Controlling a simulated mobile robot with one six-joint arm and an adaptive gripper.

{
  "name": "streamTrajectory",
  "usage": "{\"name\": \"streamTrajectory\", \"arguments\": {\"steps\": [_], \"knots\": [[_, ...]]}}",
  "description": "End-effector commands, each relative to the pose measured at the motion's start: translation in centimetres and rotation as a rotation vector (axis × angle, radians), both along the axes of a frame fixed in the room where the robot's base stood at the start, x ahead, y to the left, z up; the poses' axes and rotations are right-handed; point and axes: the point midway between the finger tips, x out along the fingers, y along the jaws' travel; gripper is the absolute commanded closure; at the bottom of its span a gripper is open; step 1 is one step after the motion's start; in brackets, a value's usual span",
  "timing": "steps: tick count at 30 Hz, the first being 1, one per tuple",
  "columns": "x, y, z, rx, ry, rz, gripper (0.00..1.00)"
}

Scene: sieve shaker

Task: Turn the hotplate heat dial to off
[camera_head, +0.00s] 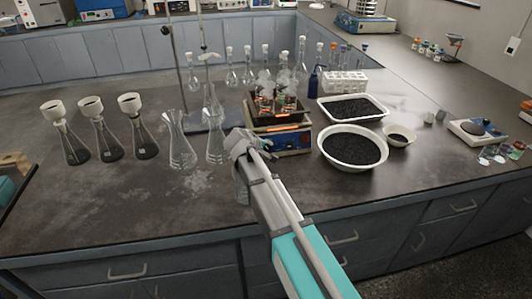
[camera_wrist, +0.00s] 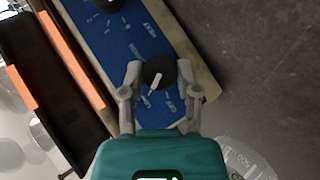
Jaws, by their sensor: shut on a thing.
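The hotplate (camera_head: 291,140) stands on the dark bench in the head view, with a black tray and steaming glassware on top. Its blue front panel (camera_wrist: 119,40) fills the upper middle of the wrist view, with white markings and the word HEAT. The heat dial (camera_wrist: 158,73) is a round black knob with a white pointer line, which points down and to the left in the picture. My gripper (camera_wrist: 157,76) has its two grey fingers on either side of this dial, shut on it. In the head view my gripper (camera_head: 268,158) is at the panel and hides part of it.
A second black knob (camera_wrist: 106,3) is at the top edge of the wrist view. Glass flasks (camera_head: 180,148) stand left of my arm. A white bowl of black grains (camera_head: 326,154) and a white tray (camera_head: 322,104) are close on the right. The bench front is clear.

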Motion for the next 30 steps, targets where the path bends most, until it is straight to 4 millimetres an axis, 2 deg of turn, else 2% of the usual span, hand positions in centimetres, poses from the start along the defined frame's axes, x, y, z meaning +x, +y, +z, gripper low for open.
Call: {"name": "streamTrajectory", "arguments": {"steps": [1, 9, 21, 22, 27, 30], "knots": [[-0.32, 0.09, -0.49, -0.015, 0.002, 0.006, 1.00], [-0.34, 0.12, -0.28, -0.077, -0.015, 0.033, 1.00], [-0.34, 0.13, -0.19, -0.083, -0.017, 0.036, 1.00], [-0.34, 0.13, -0.19, -0.083, -0.018, 0.035, 0.52], [-0.27, 0.11, -0.14, -0.083, -0.020, 0.036, 0.24], [-0.21, 0.10, -0.10, -0.085, -0.021, 0.036, 0.24]]}}
